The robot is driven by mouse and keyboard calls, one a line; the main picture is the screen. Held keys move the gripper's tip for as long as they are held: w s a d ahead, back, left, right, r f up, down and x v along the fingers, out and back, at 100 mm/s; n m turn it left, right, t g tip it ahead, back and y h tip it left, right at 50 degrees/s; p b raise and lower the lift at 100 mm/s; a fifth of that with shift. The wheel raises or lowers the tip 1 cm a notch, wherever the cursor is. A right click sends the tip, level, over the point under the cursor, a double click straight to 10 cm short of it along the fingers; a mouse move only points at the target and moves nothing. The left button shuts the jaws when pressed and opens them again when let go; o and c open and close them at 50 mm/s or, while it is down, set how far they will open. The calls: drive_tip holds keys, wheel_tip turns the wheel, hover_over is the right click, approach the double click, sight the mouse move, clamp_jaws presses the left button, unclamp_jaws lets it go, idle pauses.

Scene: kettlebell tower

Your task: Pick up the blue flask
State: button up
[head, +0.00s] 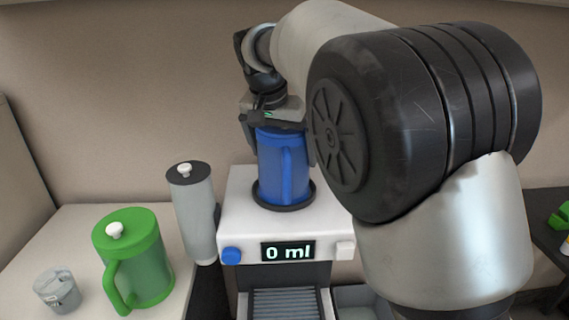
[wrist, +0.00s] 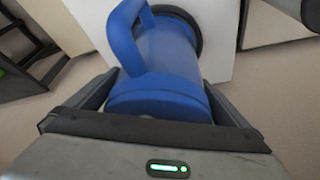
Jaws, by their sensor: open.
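The blue flask (head: 283,170) stands upright in a dark ring on top of the white dispenser (head: 236,205). It has a handle on its side facing the head camera. My gripper (head: 281,140) is above it, pointing down, with its fingers on either side of the flask's top. In the wrist view the flask (wrist: 170,70) lies between the two open fingers (wrist: 160,100), its handle reaching up and left. The jaws are open. Whether either finger touches the flask cannot be told.
A grey cylinder with a dark lid (head: 193,212) stands just left of the dispenser. A green lidded jug (head: 140,262) and a small grey cup (head: 58,291) stand on the left counter (head: 60,235). The dispenser's display (head: 288,251) reads 0 ml. A wall is close behind.

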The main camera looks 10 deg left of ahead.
drive_tip(key=c, duration=0.9)
drive_tip(key=shift+r, duration=0.1)
